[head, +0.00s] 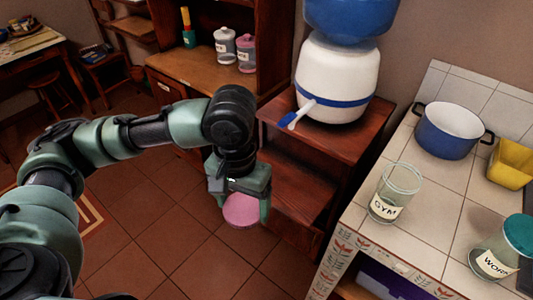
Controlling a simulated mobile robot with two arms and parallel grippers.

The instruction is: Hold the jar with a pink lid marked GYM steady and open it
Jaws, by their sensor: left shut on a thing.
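The GYM jar (388,205) is clear glass with a white GYM label. It stands upright and open-topped on the tiled counter at the right. My left gripper (240,200) is shut on the pink lid (241,211) and holds it in the air over the floor, left of the counter and well apart from the jar. The jaws cover part of the lid's edge. My right gripper does not show in the head view.
On the tiled counter (440,225) are a second jar with a teal lid (518,234), a blue pot (449,131) and a yellow container (511,165). A water dispenser (337,80) stands on a wooden shelf unit (300,180) behind my gripper. Two lidded jars stand on the back cabinet.

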